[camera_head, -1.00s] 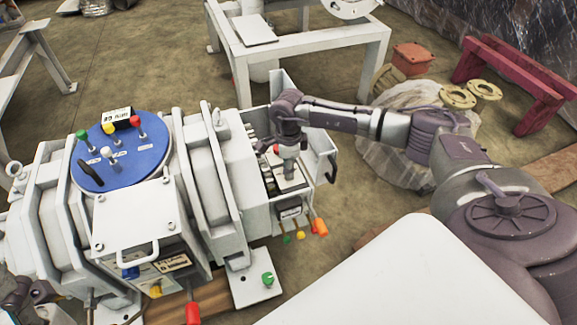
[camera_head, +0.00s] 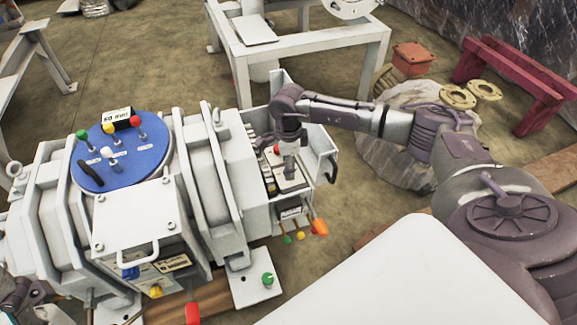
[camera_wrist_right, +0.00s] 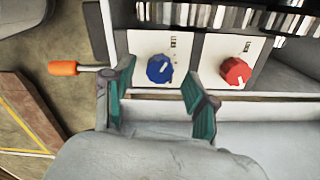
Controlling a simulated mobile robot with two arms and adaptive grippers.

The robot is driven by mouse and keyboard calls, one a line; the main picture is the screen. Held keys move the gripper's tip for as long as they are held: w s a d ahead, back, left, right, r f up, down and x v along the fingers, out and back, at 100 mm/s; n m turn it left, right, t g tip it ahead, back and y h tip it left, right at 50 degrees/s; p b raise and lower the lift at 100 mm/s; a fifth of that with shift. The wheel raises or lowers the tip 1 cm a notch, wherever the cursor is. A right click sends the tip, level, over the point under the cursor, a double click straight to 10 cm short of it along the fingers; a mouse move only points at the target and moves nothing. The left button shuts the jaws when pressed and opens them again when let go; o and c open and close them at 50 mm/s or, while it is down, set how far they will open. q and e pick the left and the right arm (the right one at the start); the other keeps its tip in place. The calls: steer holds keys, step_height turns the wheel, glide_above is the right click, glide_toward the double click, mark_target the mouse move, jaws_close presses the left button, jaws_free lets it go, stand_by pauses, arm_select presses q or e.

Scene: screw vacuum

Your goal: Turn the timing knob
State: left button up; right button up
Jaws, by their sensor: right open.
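An open white control box (camera_head: 262,180) on the right end of the machine holds the knobs. In the right wrist view, a blue round knob (camera_wrist_right: 160,69) with a white mark sits on a white panel. A red knob (camera_wrist_right: 235,71) is on the panel to its right; it also shows in the head view (camera_head: 277,149). The labels are unreadable. My right gripper (camera_head: 290,175) points down over the box. Its open teal-padded fingers (camera_wrist_right: 158,98) lie either side of the blue knob; contact is not visible. Dark parts at the lower left edge may be my left gripper (camera_head: 16,297), too cropped to judge.
Box walls (camera_wrist_right: 210,111) stand close to the fingers. An orange-handled lever (camera_wrist_right: 64,68) sticks out beside the box. A blue disc with coloured levers (camera_head: 122,155) is on the machine's left. A white frame table (camera_head: 300,40) stands behind.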

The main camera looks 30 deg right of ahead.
step_height(320, 180, up, 11)
stand_by(0.3)
steer(key=shift+f, duration=0.15)
stand_by(0.3)
